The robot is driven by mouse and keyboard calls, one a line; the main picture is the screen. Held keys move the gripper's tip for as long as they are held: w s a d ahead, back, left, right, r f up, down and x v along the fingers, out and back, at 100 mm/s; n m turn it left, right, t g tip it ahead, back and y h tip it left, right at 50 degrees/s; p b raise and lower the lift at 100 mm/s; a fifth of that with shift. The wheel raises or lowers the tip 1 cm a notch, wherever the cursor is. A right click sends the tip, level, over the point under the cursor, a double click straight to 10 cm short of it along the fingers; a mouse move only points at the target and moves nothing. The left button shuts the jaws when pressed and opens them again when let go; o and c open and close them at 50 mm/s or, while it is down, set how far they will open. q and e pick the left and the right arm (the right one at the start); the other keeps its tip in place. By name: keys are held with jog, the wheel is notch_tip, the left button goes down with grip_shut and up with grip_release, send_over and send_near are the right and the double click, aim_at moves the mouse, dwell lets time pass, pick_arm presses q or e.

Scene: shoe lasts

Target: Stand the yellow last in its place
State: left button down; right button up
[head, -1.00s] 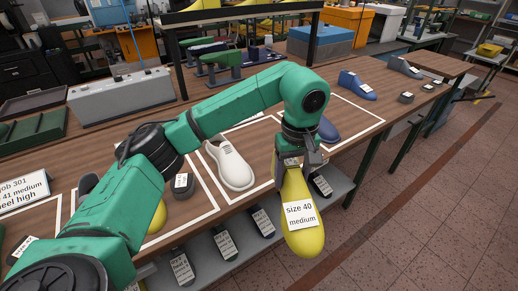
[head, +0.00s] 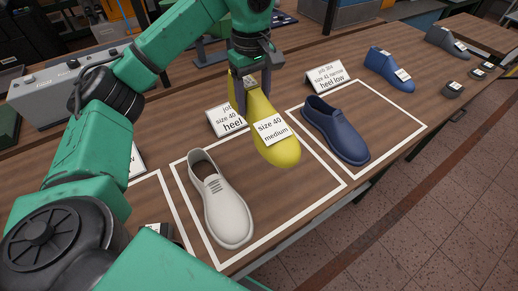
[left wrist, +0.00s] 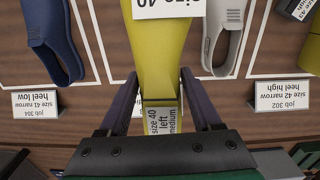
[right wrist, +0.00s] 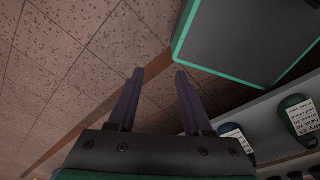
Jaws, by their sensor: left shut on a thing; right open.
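The yellow last (head: 284,150) is labelled "size 40 medium" on its top; in the left wrist view (left wrist: 160,60) a second label at its heel end reads "size 40 left medium". My left gripper (head: 254,100) is shut on its heel end, with a finger on each side. The last is over the white-outlined area that holds a white shoe (head: 222,200), to the right of that shoe. Whether it touches the table I cannot tell. My right gripper (right wrist: 155,95) is open and empty, with floor and a lower shelf in its view.
A sign (head: 227,120) reading "size 40" and "heel" stands partly hidden behind the last. A blue shoe (head: 338,132) lies in the right-hand outline with its job 304 sign (head: 326,76). Blue last (head: 389,72) and grey last (head: 446,42) stand farther right.

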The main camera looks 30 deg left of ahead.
pick_arm(q)
jog(key=f, duration=0.5)
jog(key=s+f, duration=0.1)
jog(key=f, duration=0.4)
jog(key=f+b, duration=0.1)
jog(key=f, duration=0.3)
jog(key=shift+s+d+f, duration=0.2)
jog(key=shift+d+f, duration=0.1)
jog(key=shift+f, duration=0.1)
jog(key=f, duration=0.2)
jog(key=shift+s+d+f+p, duration=0.15)
jog(key=shift+s+f+p, duration=0.1)
jog(key=shift+f+p, duration=0.1)
jog(key=shift+w+f, duration=0.15)
jog(key=shift+f, duration=0.1)
jog(key=shift+c, duration=0.3)
grip_release()
jog(key=shift+f, duration=0.1)
pick_arm(e)
jog(key=s, duration=0.2)
jog(key=s+f, duration=0.1)
jog(key=shift+s+d+f, duration=0.1)
jog(key=shift+s+d, duration=0.05)
jog(key=shift+d, duration=0.25)
jog(key=shift+d, duration=0.1)
